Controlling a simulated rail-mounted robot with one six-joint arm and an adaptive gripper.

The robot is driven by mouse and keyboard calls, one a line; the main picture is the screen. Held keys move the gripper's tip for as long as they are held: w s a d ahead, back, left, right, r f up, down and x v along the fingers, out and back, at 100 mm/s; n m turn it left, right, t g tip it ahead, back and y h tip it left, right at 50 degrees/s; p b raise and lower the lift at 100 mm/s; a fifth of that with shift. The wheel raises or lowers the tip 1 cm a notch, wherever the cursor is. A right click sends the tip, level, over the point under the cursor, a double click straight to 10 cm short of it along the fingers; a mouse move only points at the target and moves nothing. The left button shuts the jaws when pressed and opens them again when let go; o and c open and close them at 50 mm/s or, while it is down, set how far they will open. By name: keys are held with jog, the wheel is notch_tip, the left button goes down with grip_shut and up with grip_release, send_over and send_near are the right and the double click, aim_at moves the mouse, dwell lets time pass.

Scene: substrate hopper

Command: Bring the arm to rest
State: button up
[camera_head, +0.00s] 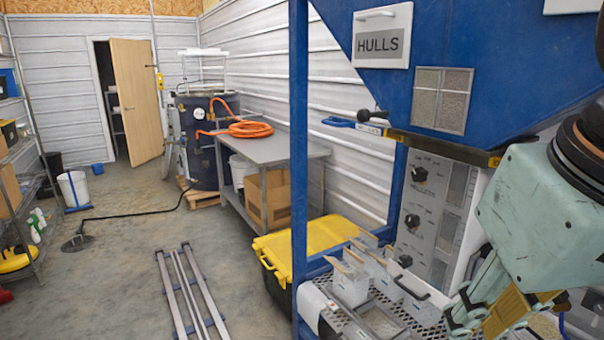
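My gripper (497,309) is at the lower right, on mint-green and yellow links that hang from a pale green wrist housing (545,208). It is partly cut off by the frame edge, and I cannot tell whether its fingers are open or shut. It is in front of the lower right of the hopper's grey panel (435,200), close to the mesh shelf. I cannot tell whether it touches anything.
A blue hopper labelled HULLS (381,45) and its blue post (299,160) stand close on the right. Metal bins (349,285) sit on a mesh shelf. A yellow-lidded tote (305,247) is beside the post. Floor rails (187,290) run through the open floor at left.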

jog(key=shift+m, duration=0.3)
jog(key=shift+s+d+f, duration=0.1)
jog(key=shift+s+f, duration=0.25)
jog(key=shift+s, duration=0.3)
jog(key=shift+s+f, duration=0.4)
jog(key=shift+s, duration=0.2)
jog(key=shift+s+d+f, duration=0.1)
jog(key=shift+s+f, duration=0.25)
jog(key=shift+s, duration=0.3)
